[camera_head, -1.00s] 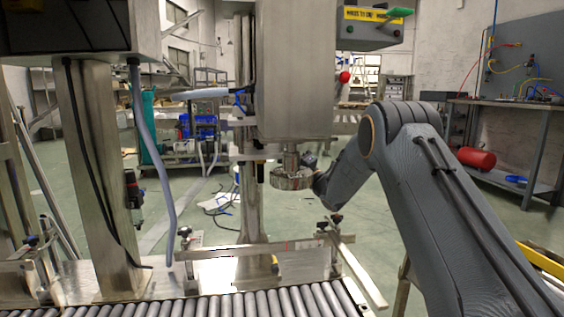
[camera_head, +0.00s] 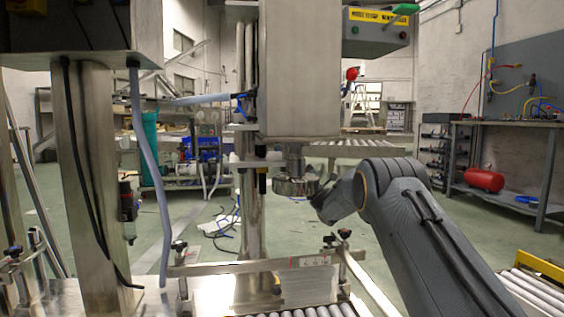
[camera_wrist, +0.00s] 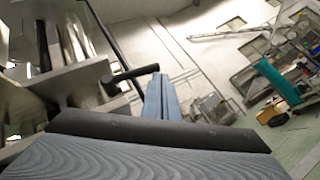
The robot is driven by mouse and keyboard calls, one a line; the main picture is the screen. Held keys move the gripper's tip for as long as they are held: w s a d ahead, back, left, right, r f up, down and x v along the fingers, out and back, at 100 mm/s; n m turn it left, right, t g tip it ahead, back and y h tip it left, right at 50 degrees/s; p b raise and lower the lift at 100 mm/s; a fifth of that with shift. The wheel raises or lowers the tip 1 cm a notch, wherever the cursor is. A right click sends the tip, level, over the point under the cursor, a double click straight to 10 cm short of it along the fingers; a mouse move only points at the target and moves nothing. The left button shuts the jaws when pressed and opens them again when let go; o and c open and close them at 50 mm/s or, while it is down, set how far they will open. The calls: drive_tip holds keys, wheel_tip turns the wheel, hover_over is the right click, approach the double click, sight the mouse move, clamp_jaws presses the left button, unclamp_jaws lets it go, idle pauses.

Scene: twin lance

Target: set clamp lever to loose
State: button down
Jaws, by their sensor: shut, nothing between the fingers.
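In the wrist view, a black lever (camera_wrist: 130,75), which looks like the clamp lever, sticks out sideways from a bright metal bracket. Its free end lies close to the tip of my gripper (camera_wrist: 162,80). My gripper shows as narrow blue-grey fingers pressed together, with nothing between them. The lever is left of the fingertips; I cannot tell whether they touch. In the head view, my arm reaches to the machine's round steel head (camera_head: 297,186). My fingers and the lever cannot be made out there.
A steel column (camera_head: 250,225) and a big steel housing (camera_head: 298,70) stand left of my arm. A guide rail (camera_head: 235,267) and rollers (camera_head: 310,311) lie below. A workbench (camera_head: 505,125) with a red tank (camera_head: 484,179) is at the right. Open floor lies between.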

drive_tip(key=shift+w+a+r, duration=0.3)
drive_tip(key=shift+w+r, duration=0.1)
drive_tip(key=shift+r, duration=0.25)
drive_tip(key=shift+w+d+r, duration=0.1)
drive_tip(key=shift+d, duration=0.1)
drive_tip(key=s+d+f+p, duration=0.3)
drive_tip(key=s+d+p, duration=0.3)
drive_tip(key=d, duration=0.7)
drive_tip(key=shift+s+f, duration=0.35)
drive_tip(key=shift+s, duration=0.75)
drive_tip(key=shift+r+p, duration=0.1)
drive_tip(key=shift+p, duration=0.2)
